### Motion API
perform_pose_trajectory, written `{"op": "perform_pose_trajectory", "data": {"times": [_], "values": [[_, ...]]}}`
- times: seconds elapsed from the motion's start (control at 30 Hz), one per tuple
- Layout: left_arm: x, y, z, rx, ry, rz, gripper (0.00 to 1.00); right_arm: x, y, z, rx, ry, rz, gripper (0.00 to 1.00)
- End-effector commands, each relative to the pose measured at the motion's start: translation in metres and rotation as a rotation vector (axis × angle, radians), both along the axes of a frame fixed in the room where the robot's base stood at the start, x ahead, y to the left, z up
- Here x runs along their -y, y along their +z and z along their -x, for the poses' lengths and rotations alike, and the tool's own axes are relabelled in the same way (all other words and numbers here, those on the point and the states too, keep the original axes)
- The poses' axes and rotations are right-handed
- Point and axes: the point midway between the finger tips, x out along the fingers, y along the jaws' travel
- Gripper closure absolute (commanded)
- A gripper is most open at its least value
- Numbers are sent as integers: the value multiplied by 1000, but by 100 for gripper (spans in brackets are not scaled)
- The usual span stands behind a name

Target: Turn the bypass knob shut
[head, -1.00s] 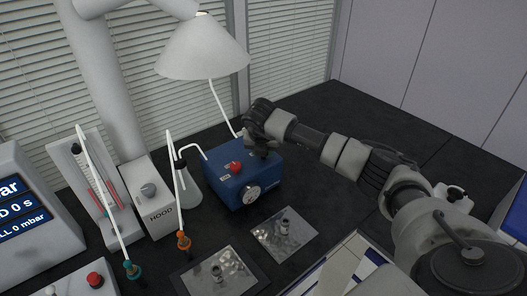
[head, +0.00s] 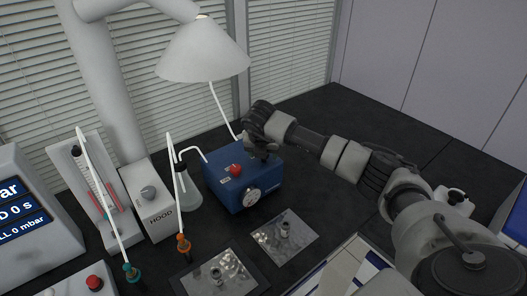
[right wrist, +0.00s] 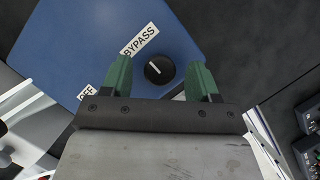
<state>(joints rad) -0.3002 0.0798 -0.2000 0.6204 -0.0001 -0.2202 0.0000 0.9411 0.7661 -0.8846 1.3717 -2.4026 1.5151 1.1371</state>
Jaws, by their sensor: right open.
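The bypass knob (right wrist: 159,70) is a small black round knob with a white pointer line, on top of the blue box (head: 243,183). In the right wrist view it sits beside a white BYPASS label (right wrist: 139,40). My right gripper (right wrist: 159,75) is open, its two green fingers on either side of the knob with gaps showing; I cannot tell its height above it. In the head view my right gripper (head: 262,150) is over the back right of the box and hides the knob. My left gripper is not in view.
A red knob (head: 234,170) and a round gauge (head: 252,197) are on the blue box. A flask (head: 188,192) stands left of it. Metal plates (head: 284,236) lie in front. A white lamp-like hood (head: 203,50) hangs above.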

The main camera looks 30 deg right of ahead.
Motion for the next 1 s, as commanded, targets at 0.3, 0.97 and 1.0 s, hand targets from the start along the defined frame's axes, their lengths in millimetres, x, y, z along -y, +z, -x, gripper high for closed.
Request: {"op": "perform_pose_trajectory", "data": {"times": [0.3,0.97,1.0], "values": [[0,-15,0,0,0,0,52,-13,46,14,8,2,0,40],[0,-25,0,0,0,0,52,-27,99,30,2,-1,0,40],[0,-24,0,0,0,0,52,-27,99,30,2,-1,0,40]]}}
